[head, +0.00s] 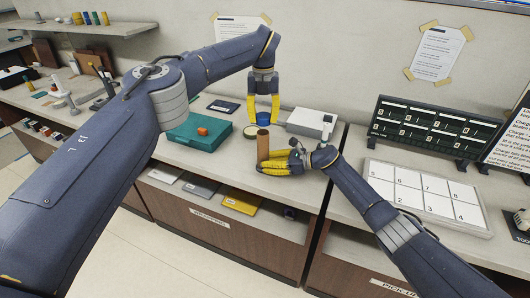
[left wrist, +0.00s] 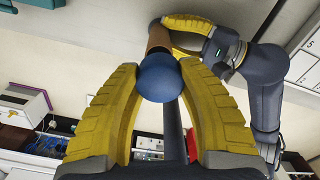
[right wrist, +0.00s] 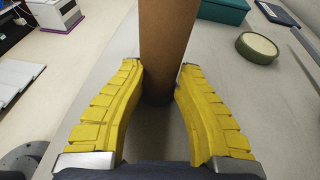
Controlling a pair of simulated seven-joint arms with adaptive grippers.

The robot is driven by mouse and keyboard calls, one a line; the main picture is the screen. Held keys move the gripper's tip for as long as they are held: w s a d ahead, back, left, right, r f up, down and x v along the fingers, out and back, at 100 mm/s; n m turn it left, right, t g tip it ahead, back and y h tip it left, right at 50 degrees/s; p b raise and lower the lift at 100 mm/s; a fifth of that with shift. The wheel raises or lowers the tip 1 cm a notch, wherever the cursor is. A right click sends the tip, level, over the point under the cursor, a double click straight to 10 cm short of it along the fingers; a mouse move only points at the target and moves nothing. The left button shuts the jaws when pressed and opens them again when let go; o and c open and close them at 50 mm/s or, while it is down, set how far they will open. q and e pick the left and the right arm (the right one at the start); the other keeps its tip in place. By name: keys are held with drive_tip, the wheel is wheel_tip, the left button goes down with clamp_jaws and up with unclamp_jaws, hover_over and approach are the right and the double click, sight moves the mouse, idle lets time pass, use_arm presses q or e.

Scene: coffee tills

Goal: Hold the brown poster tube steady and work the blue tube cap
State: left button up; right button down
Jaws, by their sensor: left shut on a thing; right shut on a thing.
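The brown poster tube (head: 262,146) stands upright on the counter near its front edge. My right gripper (head: 264,166) is shut around its lower part; the right wrist view shows the tube (right wrist: 167,45) between the yellow fingers. The blue tube cap (head: 263,117) is between the fingertips of my left gripper (head: 264,121), which points down over the tube's top. I cannot tell whether cap and tube touch.
A round green tin with a cream top (right wrist: 257,47) stands close to the tube. A teal case (head: 190,138) with an orange piece on it lies to the left.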

use_arm(q)
drive_tip(key=w+a+r, duration=0.1)
drive_tip(key=a+r, duration=0.5)
drive_tip(key=shift+w, duration=0.15)
idle(0.4)
drive_tip(key=shift+d, duration=0.1)
use_arm(e)
drive_tip(key=c, duration=0.9)
unclamp_jaws()
